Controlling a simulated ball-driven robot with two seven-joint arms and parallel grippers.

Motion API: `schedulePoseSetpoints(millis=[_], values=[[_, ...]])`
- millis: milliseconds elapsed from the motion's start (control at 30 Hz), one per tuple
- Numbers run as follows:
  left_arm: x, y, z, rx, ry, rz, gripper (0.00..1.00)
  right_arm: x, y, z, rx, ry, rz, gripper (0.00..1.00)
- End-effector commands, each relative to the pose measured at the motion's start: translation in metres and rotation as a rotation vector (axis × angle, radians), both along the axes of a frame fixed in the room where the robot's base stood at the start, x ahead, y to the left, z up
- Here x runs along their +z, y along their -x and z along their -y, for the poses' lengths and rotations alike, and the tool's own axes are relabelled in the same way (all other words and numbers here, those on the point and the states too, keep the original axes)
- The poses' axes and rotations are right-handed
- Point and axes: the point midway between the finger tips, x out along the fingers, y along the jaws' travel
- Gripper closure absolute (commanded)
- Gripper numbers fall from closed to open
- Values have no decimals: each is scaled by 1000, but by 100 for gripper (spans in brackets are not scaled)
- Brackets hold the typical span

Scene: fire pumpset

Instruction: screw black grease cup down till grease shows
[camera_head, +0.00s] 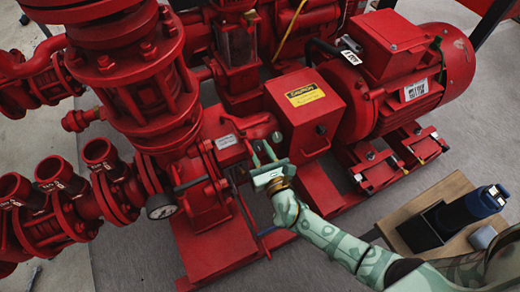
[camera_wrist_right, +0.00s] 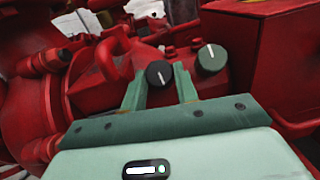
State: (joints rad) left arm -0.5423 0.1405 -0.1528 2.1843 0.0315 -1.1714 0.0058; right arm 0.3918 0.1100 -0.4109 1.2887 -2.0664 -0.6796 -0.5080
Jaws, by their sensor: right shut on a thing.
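The black grease cup (camera_wrist_right: 158,74) is a round cap with a white line across its face. It sits on the red bearing housing (camera_wrist_right: 116,66) of the pump. My right gripper (camera_head: 262,155) reaches in from the lower right to this housing. In the right wrist view its two green fingers (camera_wrist_right: 159,82) stand on either side of the black cup and are shut on it. A green grease cup (camera_wrist_right: 210,58) with a white line stands just right of it, outside the fingers. No grease can be made out. My left gripper is not in view.
A red guard box (camera_head: 305,105) with a yellow caution label stands right beside the housing, with the red motor (camera_head: 420,75) beyond. A pressure gauge (camera_head: 161,206) is at the left. A wooden board (camera_head: 405,213) with a black-and-blue tool (camera_head: 465,208) is at the right.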

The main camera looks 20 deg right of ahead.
Motion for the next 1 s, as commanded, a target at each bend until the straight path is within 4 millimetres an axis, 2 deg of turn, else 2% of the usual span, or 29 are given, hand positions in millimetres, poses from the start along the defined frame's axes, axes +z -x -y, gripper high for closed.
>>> schedulePoseSetpoints(millis=[333,867,900,1000], values=[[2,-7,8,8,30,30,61,-1,0,-3,-110,-112,-6,93],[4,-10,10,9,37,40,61,0,0,-3,-131,-132,-6,93],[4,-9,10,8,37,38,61,0,0,-3,-131,-132,-5,62],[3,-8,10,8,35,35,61,0,0,-3,-131,-132,-5,61]])
